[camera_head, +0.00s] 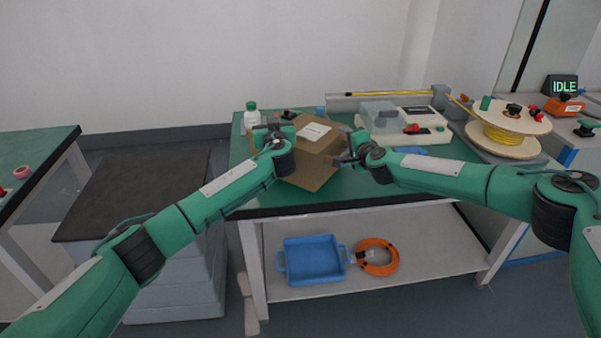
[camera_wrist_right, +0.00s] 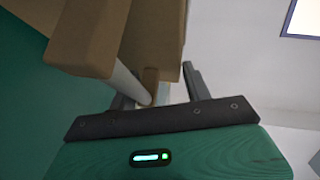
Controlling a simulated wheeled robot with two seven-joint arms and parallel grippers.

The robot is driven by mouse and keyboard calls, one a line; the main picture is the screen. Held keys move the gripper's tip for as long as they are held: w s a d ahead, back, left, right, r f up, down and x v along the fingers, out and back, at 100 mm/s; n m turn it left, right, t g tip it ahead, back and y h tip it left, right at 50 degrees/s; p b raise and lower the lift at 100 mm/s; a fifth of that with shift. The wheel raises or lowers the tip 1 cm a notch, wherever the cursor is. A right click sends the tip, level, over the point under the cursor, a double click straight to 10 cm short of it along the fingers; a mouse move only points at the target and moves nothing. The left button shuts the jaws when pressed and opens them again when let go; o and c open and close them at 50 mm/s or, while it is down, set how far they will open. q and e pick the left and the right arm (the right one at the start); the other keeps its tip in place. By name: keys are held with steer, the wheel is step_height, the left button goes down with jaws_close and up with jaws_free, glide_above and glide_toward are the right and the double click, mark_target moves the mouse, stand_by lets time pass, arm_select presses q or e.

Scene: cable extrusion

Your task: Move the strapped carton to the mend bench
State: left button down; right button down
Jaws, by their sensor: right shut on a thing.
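The brown carton (camera_head: 315,160) with a white label on top is at the front of the green-topped bench (camera_head: 400,184), between my two grippers. It looks tilted, and I cannot tell whether it touches the bench top. My right gripper (camera_head: 350,152) is at its right side, shut on it. In the right wrist view the carton (camera_wrist_right: 100,30) fills the upper left, with a pale strip and a brown piece near the fingers (camera_wrist_right: 155,92). My left gripper (camera_head: 275,130) is at the carton's left side; its fingertips are hidden. Which bench is the mend bench is not marked.
A white bottle (camera_head: 252,115) stands behind left. A grey and white machine (camera_head: 402,124) and a yellow cable spool (camera_head: 503,138) occupy the back and right. A blue tray (camera_head: 312,262) and orange coil (camera_head: 377,257) lie on the shelf. A dark-topped cabinet (camera_head: 135,192) stands left, its top clear.

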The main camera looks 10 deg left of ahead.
mark_target(300, 145)
arm_select(q)
steer(key=shift+d+f+b, duration=0.25)
steer(key=shift+f+b, duration=0.3)
steer(key=shift+b, duration=0.15)
arm_select(e)
steer(key=shift+s+a+f, duration=0.1)
steer(key=shift+a+f, duration=0.1)
steer(key=shift+f, duration=0.75)
arm_select(q)
steer(key=c, duration=1.7)
jaws_free()
steer(key=shift+f, duration=0.2)
steer(key=shift+c, duration=0.2)
arm_select(e)
steer(key=c, duration=1.1)
jaws_free()
steer(key=shift+f, duration=0.15)
arm_select(q)
steer(key=o, duration=0.4)
steer(key=shift+r, duration=0.1)
arm_select(e)
steer(key=o, duration=0.4)
arm_select(q)
steer(key=shift+o, duration=0.2)
steer(key=shift+s+a, duration=0.1)
arm_select(e)
steer(key=shift+o, duration=0.3)
steer(key=shift+d+r, duration=0.1)
steer(key=shift+r, duration=0.15)
